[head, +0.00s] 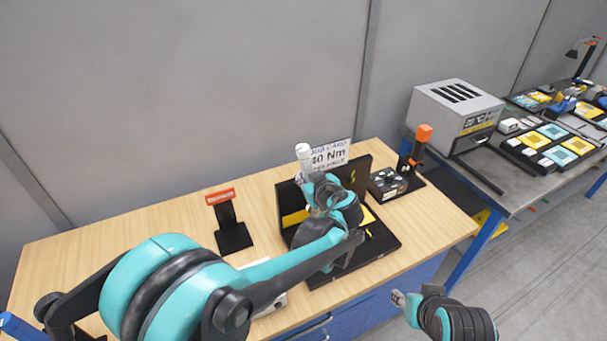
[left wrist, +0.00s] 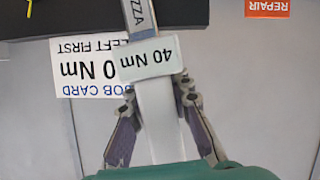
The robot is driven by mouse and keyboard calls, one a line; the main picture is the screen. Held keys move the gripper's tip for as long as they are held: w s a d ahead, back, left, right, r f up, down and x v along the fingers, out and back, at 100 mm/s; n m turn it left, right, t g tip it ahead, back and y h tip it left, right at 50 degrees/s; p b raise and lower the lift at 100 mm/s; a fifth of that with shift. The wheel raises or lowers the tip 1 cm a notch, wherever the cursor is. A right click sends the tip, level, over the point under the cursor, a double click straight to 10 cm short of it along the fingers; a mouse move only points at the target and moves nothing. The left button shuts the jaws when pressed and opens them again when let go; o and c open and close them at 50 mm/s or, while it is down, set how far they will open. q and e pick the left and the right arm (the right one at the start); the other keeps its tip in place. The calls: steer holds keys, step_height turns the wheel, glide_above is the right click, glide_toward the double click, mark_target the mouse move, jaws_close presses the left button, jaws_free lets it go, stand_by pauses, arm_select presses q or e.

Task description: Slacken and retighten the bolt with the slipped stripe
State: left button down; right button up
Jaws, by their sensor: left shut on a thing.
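My left gripper (head: 316,188) is over the black fixture (head: 290,190) on the bench. It is shut on a pale tool with a 40 Nm label, whose white end (head: 303,153) sticks up above the fingers. In the left wrist view the tool (left wrist: 160,120) runs between the fingers (left wrist: 157,97) and on past the top edge. The job card (head: 338,153), reading 40 Nm, stands behind; it also shows upside down (left wrist: 85,70), with "left first". My right gripper (head: 399,298) hangs in front of the bench; its jaw opening is unclear. The bolts and stripes cannot be made out.
A black stand with an orange REPAIR sign (head: 220,197) is left of the fixture. A dark box with knobs (head: 388,183) and an orange-topped post (head: 424,133) are right of it. A grey machine (head: 456,112) stands on the side table. The bench's left part is clear.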

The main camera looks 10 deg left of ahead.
stand_by(0.3)
arm_select(q)
steer(key=s+a+f+n+t+h, duration=0.1)
steer(key=s+a+f+n, duration=0.1)
steer(key=s, duration=0.3)
steer(key=shift+w+a+r+h+p, duration=0.1)
steer(key=shift+w+a+h+p, duration=0.1)
steer(key=shift+w+a, duration=0.5)
steer(key=shift+w+a+r+h+p, duration=0.15)
steer(key=shift+w+a, duration=0.3)
steer(key=shift+w, duration=0.45)
steer(key=shift+w+a, duration=0.2)
steer(key=shift+w, duration=0.1)
steer(key=shift+w+a, duration=0.15)
steer(key=shift+w, duration=0.15)
steer(key=shift+w+a+b, duration=0.35)
steer(key=shift+w+a, duration=0.3)
steer(key=shift+w, duration=0.3)
stand_by(1.6)
steer(key=shift+w+d+r, duration=0.3)
steer(key=shift+d, duration=0.15)
stand_by(0.8)
